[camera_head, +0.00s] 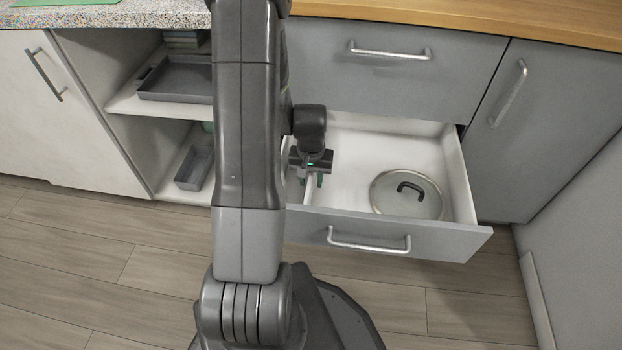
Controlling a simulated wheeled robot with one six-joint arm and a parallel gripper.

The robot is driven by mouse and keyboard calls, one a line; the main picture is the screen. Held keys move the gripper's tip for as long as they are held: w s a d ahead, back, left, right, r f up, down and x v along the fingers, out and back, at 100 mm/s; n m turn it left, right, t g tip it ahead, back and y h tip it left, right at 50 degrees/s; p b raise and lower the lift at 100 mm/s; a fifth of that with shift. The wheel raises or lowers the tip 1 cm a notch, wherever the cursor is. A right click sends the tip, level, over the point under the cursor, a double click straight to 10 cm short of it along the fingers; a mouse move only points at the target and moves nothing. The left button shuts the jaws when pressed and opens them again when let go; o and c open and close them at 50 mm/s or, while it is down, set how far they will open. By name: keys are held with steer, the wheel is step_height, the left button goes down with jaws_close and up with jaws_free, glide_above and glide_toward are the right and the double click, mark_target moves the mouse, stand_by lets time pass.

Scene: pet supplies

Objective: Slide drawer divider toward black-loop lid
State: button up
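The open drawer (352,222) holds a round grey lid (425,203) with a black loop handle, lying flat in its right part. A thin white drawer divider (309,190) stands in the left part, running front to back, largely hidden by my gripper and arm. My gripper (311,182) points down into the drawer at the divider. Contact cannot be made out. The lid lies to the right, apart from the gripper.
White drawer floor (350,180) is clear between divider and lid. A closed drawer (390,75) sits above, below a wooden counter (480,18). Left, open shelves hold a grey tray (175,98) and a grey bin (194,184). My arm blocks the drawer's left end.

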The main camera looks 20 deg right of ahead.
jaws_close()
steer(key=s+d, duration=0.2)
steer(key=d, duration=0.1)
steer(key=s+d, duration=0.2)
steer(key=d, duration=0.2)
steer(key=s+d, duration=0.2)
steer(key=d, duration=0.1)
steer(key=shift+s+d+p, duration=0.15)
steer(key=shift+p, duration=0.15)
jaws_free()
steer(key=shift+r, duration=0.1)
step_height(320, 180, up, 14)
steer(key=p, duration=0.4)
steer(key=shift+f, duration=0.2)
